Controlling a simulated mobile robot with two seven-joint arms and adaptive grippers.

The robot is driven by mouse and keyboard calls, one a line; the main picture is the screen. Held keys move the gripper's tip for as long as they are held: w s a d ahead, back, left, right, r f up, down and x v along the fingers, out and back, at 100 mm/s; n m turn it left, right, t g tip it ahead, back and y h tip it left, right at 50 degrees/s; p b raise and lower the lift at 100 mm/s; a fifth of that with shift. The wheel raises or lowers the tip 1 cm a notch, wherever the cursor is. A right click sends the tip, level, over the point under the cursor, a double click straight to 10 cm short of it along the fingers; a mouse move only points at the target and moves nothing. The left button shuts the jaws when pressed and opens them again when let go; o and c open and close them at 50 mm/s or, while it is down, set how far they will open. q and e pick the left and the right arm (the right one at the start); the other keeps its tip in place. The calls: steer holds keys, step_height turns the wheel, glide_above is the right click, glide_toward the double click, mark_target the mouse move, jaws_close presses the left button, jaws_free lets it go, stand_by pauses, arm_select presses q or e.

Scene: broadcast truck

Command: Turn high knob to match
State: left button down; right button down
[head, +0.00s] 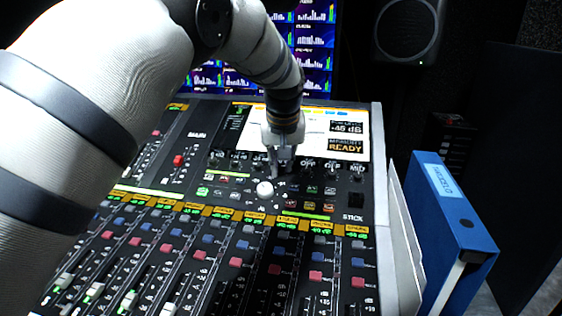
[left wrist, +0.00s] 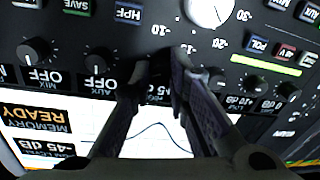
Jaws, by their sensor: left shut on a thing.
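My left gripper (head: 281,168) reaches down to the row of small black knobs below the console's screen. In the left wrist view its two fingertips (left wrist: 161,66) are close together around a knob in that row. The fingers hide nearly all of this knob, so I cannot read its pointer. Its label is partly covered. The screen (left wrist: 165,138) shows a dark curve on white, partly behind the fingers. The screen's dB readout (head: 346,127) sits above the orange READY text. My right gripper is not in view.
A large white knob (head: 265,189) stands close to the gripper; it also shows in the left wrist view (left wrist: 208,10). Neighbouring black knobs (left wrist: 97,60) flank the fingers. Rows of faders and coloured buttons fill the console's front. A blue binder (head: 450,225) stands to the right.

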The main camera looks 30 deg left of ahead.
arm_select(q)
steer(key=shift+m+p, duration=0.45)
steer(key=shift+m, duration=1.55)
steer(key=shift+f, duration=0.1)
steer(key=c, duration=1.5)
jaws_free()
steer(key=v, duration=1.2)
steer(key=shift+s, duration=0.2)
steer(key=shift+f, duration=0.1)
